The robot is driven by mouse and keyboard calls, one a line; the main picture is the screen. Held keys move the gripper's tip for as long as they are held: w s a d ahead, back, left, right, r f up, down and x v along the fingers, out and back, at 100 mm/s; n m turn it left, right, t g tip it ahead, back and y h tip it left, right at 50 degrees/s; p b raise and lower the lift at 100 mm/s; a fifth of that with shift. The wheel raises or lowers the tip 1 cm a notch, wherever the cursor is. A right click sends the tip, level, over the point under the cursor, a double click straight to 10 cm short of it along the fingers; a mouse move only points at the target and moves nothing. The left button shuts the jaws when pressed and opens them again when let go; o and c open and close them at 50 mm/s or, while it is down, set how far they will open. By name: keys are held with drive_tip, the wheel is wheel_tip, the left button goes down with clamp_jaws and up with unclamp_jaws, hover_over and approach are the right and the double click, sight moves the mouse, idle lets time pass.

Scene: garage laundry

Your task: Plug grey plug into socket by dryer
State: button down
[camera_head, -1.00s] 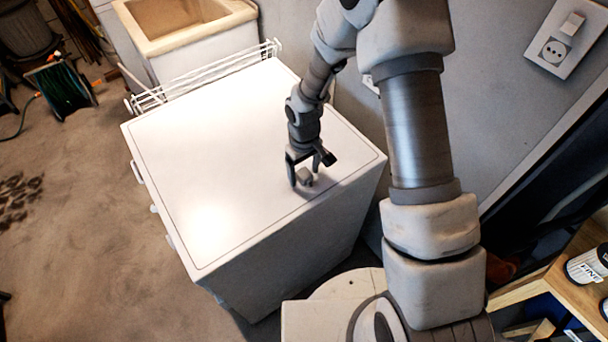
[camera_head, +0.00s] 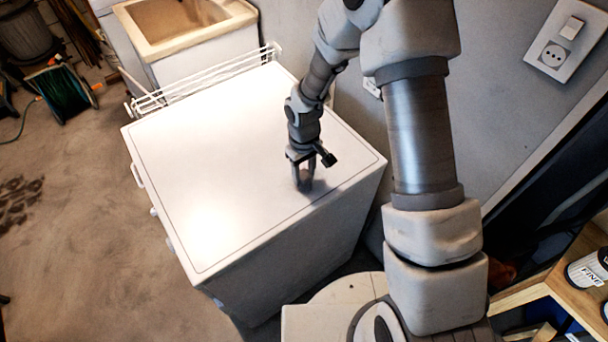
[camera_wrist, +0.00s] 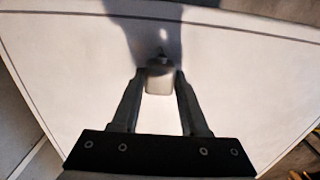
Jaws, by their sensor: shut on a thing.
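The grey plug (camera_wrist: 160,66) is on top of the white appliance (camera_head: 230,150), near its right front edge. In the wrist view it sits between my two fingertips. My gripper (camera_head: 304,186) points down at the appliance top and is shut on the plug; in the head view the fingers mostly hide the plug. My gripper also shows in the wrist view (camera_wrist: 160,75). A wall socket plate (camera_head: 371,86) is partly hidden behind my arm. Another plate with a switch and a round socket (camera_head: 553,55) is on the wall at upper right.
A white wire rack (camera_head: 205,80) stands along the appliance's far edge, with a sink (camera_head: 185,30) behind it. A wooden shelf with cans (camera_head: 588,268) is at lower right. Most of the appliance top is clear. A green hose reel (camera_head: 62,92) is at far left.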

wheel_tip(320, 180, up, 3)
drive_tip(key=shift+w+f, duration=0.1)
drive_tip(key=s+d+r, duration=0.3)
drive_tip(key=s+r, duration=0.4)
drive_tip(key=s, duration=0.4)
drive_tip(key=shift+s+d+r, duration=0.15)
drive_tip(key=shift+d, duration=0.25)
drive_tip(key=shift+d, duration=0.1)
